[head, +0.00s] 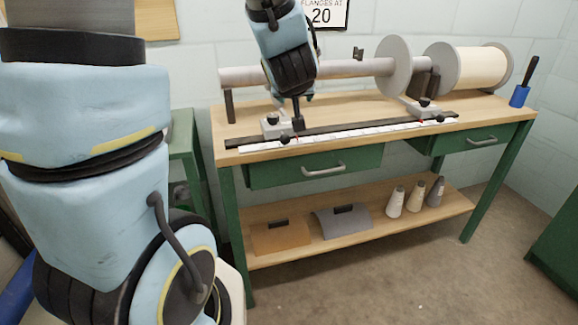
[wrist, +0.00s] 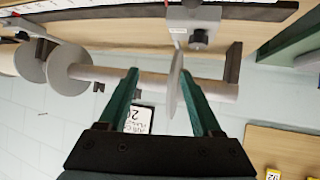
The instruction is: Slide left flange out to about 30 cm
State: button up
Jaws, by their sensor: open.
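The left flange (wrist: 175,82) shows nearly edge-on in the wrist view, a thin grey disc on the beam tube (wrist: 150,78). My gripper (wrist: 158,72) is open, with the flange between its two green fingers, closer to the right-hand finger; contact cannot be told. In the head view my gripper (head: 304,97) is over the left part of the beam, and my arm hides the left flange. A grey block with a dark knob (head: 277,125) sits on the rail below. The other flange (head: 393,68) stands farther right on the tube. A white scale (head: 340,137) runs along the bench front.
A wound spool (head: 480,68) is at the right end of the bench (head: 480,108). A blue cup with a dark-handled tool (head: 520,95) stands at the right edge. A wall sign (head: 322,14) reads 20. Cones (head: 416,195) and sheets sit on the lower shelf.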

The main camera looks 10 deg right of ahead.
aim_at(287, 142)
jog(key=s+d+f+n+t+y+b, duration=0.1)
jog(key=s+f+n+t+y+b, duration=0.2)
jog(key=f+b, duration=0.5)
jog(key=s+f+t+y+b, duration=0.35)
jog(key=s+y+b, duration=0.2)
jog(key=b, duration=0.75)
jog(key=shift+g, duration=0.45)
jog(key=x, duration=0.7)
jog(key=b+x, duration=0.1)
jog(key=x, duration=0.2)
jog(key=shift+w+d+f, duration=0.1)
jog(key=shift+w+f, duration=0.2)
grip_shut()
